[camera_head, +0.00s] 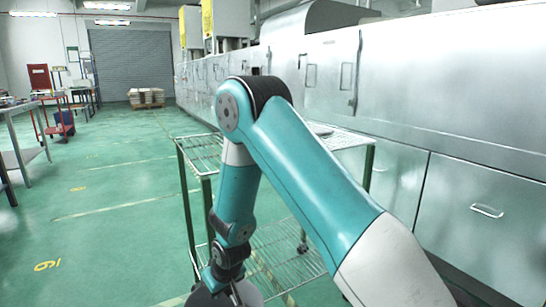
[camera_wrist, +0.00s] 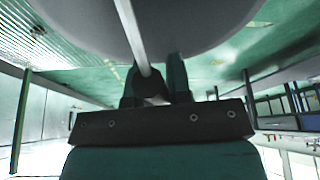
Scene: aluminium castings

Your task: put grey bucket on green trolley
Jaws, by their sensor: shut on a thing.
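The grey bucket (camera_head: 202,298) shows only in part at the bottom edge of the head view, below my gripper (camera_head: 235,286). In the wrist view the bucket (camera_wrist: 85,22) fills the top middle, and a pale rod, seemingly its handle (camera_wrist: 132,32), runs down between the fingers of my gripper (camera_wrist: 158,78). The fingers are shut on it. The green trolley (camera_head: 187,212) has green posts and wire shelves and stands just beyond my gripper. My arm hides the middle of its top shelf (camera_head: 200,153). The bucket appears to hang in front of the trolley, not on it.
A long row of silver machine cabinets (camera_head: 460,80) lines the right side behind the trolley. A work table (camera_head: 30,150) and a red cart (camera_head: 58,122) stand at the left. A loaded pallet (camera_head: 146,98) is far back. The green floor (camera_head: 110,210) left of the trolley is clear.

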